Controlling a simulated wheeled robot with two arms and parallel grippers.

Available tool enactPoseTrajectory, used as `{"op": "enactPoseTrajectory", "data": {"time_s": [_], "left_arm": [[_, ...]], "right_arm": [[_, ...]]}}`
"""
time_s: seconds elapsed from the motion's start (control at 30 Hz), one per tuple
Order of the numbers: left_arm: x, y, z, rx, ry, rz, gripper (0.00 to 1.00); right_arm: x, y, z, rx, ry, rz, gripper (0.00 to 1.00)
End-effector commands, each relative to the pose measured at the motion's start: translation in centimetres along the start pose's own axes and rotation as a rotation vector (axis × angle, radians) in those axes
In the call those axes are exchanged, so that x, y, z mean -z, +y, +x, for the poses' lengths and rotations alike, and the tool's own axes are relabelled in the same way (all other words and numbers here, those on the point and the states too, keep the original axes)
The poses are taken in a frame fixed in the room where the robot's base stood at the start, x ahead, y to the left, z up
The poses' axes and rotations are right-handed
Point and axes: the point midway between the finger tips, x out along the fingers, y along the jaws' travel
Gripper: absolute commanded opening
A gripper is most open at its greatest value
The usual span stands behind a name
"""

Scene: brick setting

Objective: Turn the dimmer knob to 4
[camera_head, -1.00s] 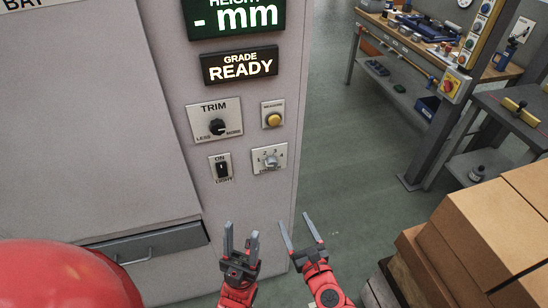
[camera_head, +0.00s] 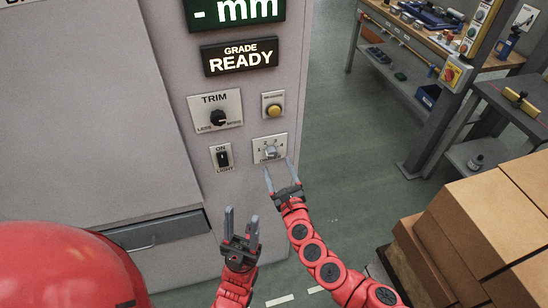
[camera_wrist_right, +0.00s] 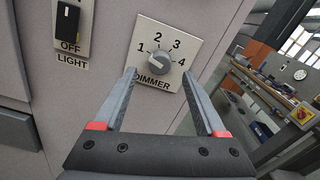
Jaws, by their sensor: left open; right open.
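The dimmer knob (camera_head: 270,151) is a small grey knob on a pale plate marked 1 to 4, low on the grey cabinet. In the right wrist view the knob (camera_wrist_right: 159,62) shows clearly, with DIMMER under it; I cannot tell for sure which number it points at. My right gripper (camera_head: 279,165) is open just below and in front of the plate. In its wrist view the fingers (camera_wrist_right: 158,73) stand either side of the knob in the picture, with no visible contact. My left gripper (camera_head: 242,213) is open and empty, lower and to the left.
A light switch (camera_head: 223,158) is left of the dimmer. The black TRIM knob (camera_head: 218,118) and a yellow button (camera_head: 273,111) sit above. A drawer handle (camera_head: 142,243) is at lower left. Cardboard boxes (camera_head: 480,225) stand at right; the floor between is clear.

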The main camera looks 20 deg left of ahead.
Motion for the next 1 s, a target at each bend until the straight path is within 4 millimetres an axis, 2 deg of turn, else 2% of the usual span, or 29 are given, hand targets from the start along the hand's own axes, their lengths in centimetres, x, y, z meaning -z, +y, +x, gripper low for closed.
{"op": "enactPoseTrajectory", "data": {"time_s": [0.1, 0.3, 0.5, 0.77, 0.87, 1.0], "left_arm": [[-0.1, 0.0, -0.3, 0.0, 0.0, 0.0, 0.5], [-0.2, 0.1, -1.1, 0.0, 0.0, 0.0, 0.5], [-0.2, 0.1, -1.2, 0.0, 0.0, 0.0, 0.5], [-0.2, 0.1, -1.2, 0.0, 0.0, 0.0, 0.5], [-0.2, 0.1, -1.2, 0.0, 0.0, 0.0, 0.5], [-0.2, 0.1, -1.2, 0.0, 0.0, 0.0, 0.5]], "right_arm": [[0.1, -0.1, 1.9, 0.005, 0.0, 0.003, 0.73], [0.2, -0.1, 4.0, 0.005, -0.001, 0.002, 0.73], [0.2, -0.1, 4.8, 0.002, 0.002, 0.001, 0.73], [0.2, -0.1, 4.8, 0.001, 0.003, 0.0, 0.73], [0.2, -0.1, 4.8, 0.001, 0.003, 0.0, 0.59], [0.2, -0.1, 4.8, 0.001, 0.003, 0.0, 0.34]]}}
